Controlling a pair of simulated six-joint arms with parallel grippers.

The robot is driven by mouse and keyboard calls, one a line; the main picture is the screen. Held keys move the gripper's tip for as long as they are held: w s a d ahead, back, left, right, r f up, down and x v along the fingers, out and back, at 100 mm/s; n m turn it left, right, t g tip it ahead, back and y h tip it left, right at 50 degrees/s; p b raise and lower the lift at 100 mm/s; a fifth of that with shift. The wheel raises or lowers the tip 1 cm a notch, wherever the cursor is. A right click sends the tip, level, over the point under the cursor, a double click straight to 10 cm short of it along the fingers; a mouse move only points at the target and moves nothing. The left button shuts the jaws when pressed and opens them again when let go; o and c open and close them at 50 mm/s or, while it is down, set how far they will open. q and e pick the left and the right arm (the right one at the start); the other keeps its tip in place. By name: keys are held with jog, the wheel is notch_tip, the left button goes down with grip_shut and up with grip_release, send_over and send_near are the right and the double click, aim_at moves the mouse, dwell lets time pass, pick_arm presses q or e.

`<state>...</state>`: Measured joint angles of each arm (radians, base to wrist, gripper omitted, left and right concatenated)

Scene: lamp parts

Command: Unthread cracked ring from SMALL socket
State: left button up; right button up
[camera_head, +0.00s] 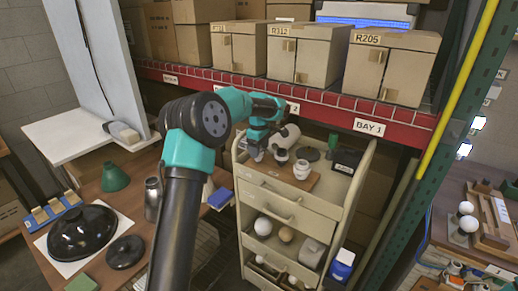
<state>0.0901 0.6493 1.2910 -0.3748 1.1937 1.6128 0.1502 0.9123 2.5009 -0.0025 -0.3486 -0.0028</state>
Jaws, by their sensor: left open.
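My left gripper (257,150) is open at the left side of the cart top. It is left of a small white-and-dark socket-like part (281,156) and appears apart from it. A larger whitish socket-like part (302,169) stands to the right on a brown wooden board (306,183). A pale rounded cylinder (287,136) lies behind them, partly hidden by my gripper. Which part is the SMALL socket, and whether a cracked ring is on it, is too small to tell. My right gripper is not in view.
The beige cart (262,187) also holds a dark disc (308,154) and a black box (346,161). A red shelf beam (345,108) with cartons runs behind. On the left table are a black lampshade (82,232), a green cone (114,177) and a metal bottle (152,198).

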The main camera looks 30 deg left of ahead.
pick_arm(q)
jog(key=m, duration=0.5)
jog(key=shift+s, duration=0.1)
jog(key=shift+m, duration=0.7)
jog(key=m, duration=0.5)
jog(key=shift+s+a, duration=0.1)
jog(key=c, duration=0.9)
jog(key=n, duration=0.6)
jog(key=shift+n, duration=0.3)
